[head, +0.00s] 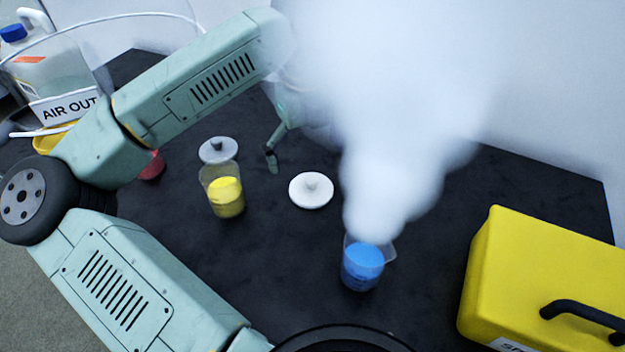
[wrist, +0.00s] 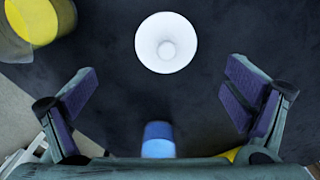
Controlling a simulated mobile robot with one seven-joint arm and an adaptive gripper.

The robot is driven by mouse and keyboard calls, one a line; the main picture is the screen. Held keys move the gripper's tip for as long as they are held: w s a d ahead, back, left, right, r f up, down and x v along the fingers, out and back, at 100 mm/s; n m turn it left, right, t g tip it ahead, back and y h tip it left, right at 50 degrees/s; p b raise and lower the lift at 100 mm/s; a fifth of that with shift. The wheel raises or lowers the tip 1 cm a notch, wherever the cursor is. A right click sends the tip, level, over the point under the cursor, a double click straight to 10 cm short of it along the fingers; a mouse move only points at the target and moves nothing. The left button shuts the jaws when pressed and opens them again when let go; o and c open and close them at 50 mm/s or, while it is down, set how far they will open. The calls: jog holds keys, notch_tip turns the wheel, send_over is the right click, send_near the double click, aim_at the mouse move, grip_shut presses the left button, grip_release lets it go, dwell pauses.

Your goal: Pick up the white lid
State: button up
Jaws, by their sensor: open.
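The white lid (head: 311,190) is a round disc with a small knob, lying flat on the dark table in the middle of the head view. It also shows in the wrist view (wrist: 166,43), top centre, beyond the fingertips. My gripper (head: 272,160) is above the table to the left of the lid in the head view, partly hidden by my arm and vapour. In the wrist view its two fingers (wrist: 163,88) are spread wide with nothing between them, and the lid is apart from both.
A beaker of blue liquid (head: 362,266) gives off thick white vapour. A beaker of yellow liquid (head: 226,196) stands left of the lid, with a grey lid (head: 218,150) behind it. A yellow case (head: 535,275) stands at the right. A red item (head: 152,166) is partly hidden behind my arm.

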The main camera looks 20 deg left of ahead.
aim_at(312, 180)
jog(key=f, duration=0.2)
jog(key=f+p, duration=0.1)
jog(key=f, duration=0.2)
jog(key=f+p, duration=0.1)
jog(key=f, duration=0.1)
jog(key=shift+w+d+f, duration=0.15)
jog(key=shift+d+f, duration=0.15)
jog(key=shift+d, duration=0.1)
grip_shut()
dwell(1.0)
